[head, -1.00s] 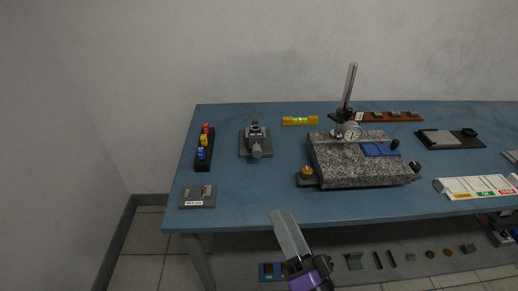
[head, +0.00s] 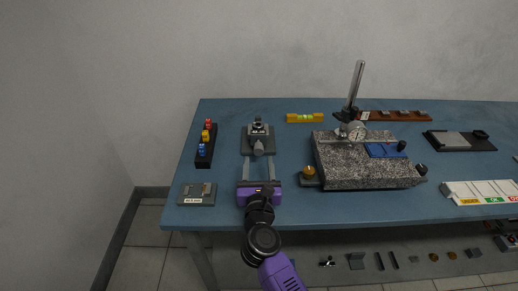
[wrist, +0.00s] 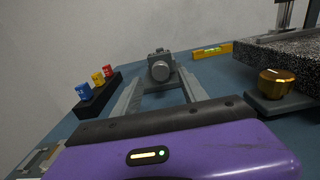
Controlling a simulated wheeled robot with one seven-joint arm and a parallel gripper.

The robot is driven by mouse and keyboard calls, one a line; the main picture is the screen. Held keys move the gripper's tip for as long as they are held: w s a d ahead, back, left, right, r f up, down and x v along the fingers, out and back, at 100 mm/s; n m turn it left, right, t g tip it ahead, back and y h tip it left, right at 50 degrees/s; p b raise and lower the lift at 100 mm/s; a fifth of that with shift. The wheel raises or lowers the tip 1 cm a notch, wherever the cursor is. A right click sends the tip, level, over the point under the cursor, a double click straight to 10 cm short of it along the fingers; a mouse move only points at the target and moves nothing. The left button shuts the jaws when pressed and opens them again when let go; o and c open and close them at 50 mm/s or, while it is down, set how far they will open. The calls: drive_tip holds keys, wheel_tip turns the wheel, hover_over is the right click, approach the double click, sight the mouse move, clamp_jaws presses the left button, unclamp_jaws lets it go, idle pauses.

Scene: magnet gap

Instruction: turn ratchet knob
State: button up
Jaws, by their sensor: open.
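The ratchet knob (head: 258,148) is a grey round knob at the front of a small grey device (head: 258,130) on a flat base on the left part of the table. In the wrist view the knob (wrist: 161,71) faces me, a little beyond the fingers and between their lines. My gripper (head: 259,160) is open, its two long grey fingers pointing away from me toward the knob, one on each side of its line. It also shows in the wrist view (wrist: 160,88). The gripper holds nothing. Whether the fingertips reach beside the knob is hard to tell.
A black rack (head: 205,155) with red, yellow and blue pieces stands left of the device. A grey plate (head: 197,193) lies at the front left. The granite block (head: 350,165) with a brass knob (head: 309,172) stands right. A yellow level (head: 304,118) lies behind.

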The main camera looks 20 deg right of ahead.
sight(259, 152)
drive_tip(key=x, duration=0.7)
drive_tip(key=shift+b, duration=0.4)
drive_tip(key=shift+c, duration=0.2)
drive_tip(key=shift+s, duration=0.1)
clamp_jaws()
